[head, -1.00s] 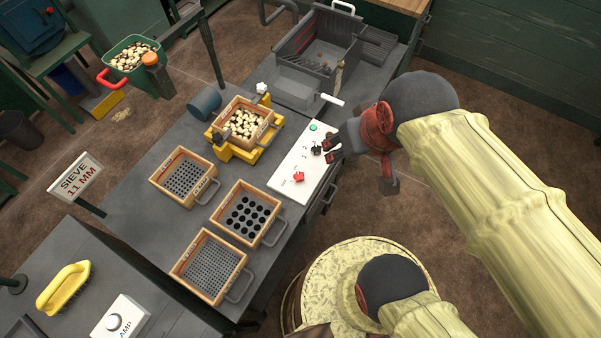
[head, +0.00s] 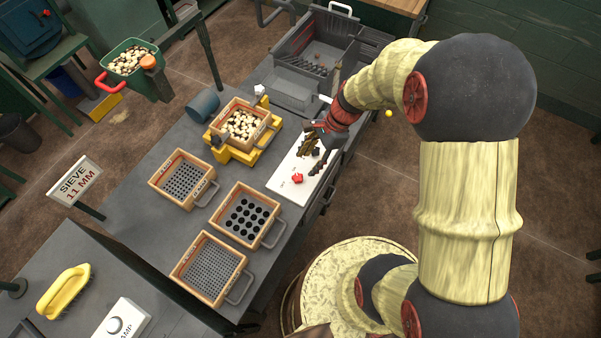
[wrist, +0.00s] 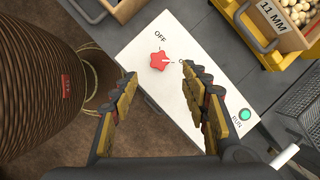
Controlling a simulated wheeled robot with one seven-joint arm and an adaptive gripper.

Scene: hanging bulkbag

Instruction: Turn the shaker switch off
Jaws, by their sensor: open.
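A white control panel (head: 280,183) lies on the bench's near edge. The word OFF (wrist: 160,37) is printed just above the knob, and RUN stands by a green lamp (wrist: 245,114). My gripper (head: 312,156) is open above the panel. In the wrist view my gripper (wrist: 158,77) has one finger each side of the knob's line, with nothing between them and apart from it.
A sieve with pale pieces sits on a yellow shaker (head: 224,147) behind the panel. Several empty sieves (head: 183,178) lie on the bench to the left. A grey metal bin (head: 296,92) stands at the back. The floor right of the bench is open.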

